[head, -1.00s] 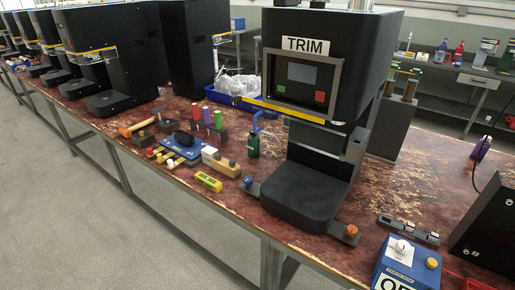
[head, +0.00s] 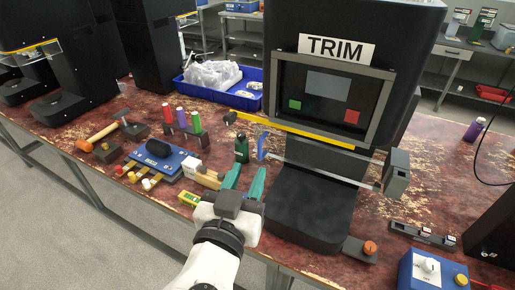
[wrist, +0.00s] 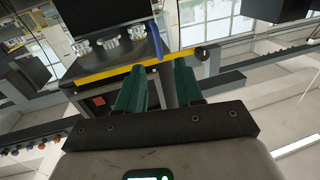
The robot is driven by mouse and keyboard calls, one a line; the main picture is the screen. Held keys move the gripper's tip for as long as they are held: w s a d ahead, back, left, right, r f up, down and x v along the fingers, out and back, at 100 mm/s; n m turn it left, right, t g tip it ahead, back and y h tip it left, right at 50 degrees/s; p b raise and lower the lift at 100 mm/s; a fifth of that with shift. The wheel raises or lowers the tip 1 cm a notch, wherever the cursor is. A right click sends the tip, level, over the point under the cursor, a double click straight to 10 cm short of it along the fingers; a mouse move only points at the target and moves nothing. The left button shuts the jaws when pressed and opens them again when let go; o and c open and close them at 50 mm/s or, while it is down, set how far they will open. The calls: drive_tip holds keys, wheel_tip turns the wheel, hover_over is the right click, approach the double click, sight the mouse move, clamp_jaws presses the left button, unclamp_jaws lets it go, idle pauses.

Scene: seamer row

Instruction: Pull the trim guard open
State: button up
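The trim guard is a clear panel with a yellow top bar (head: 310,138) across the front of the black TRIM machine (head: 311,195). It appears closed. A blue handle (head: 262,146) stands up at the guard's left part. In the wrist view the yellow bar (wrist: 105,73) crosses beyond my fingers, with the blue handle (wrist: 157,38) above the gap between them. My gripper (head: 246,174) has green fingers, spread apart and empty. It is below and in front of the handle, not touching it. The wrist view also shows the fingers (wrist: 160,82) open with nothing between them.
A blue control box (head: 425,270) with a knob sits at the front right.

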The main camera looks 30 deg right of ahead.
sight(259, 149)
drive_tip(key=p+x, duration=0.1)
drive_tip(key=x, duration=0.6)
drive_tip(key=shift+d+p, duration=0.1)
drive_tip(key=shift+p, duration=0.2)
clamp_jaws()
idle(1.1)
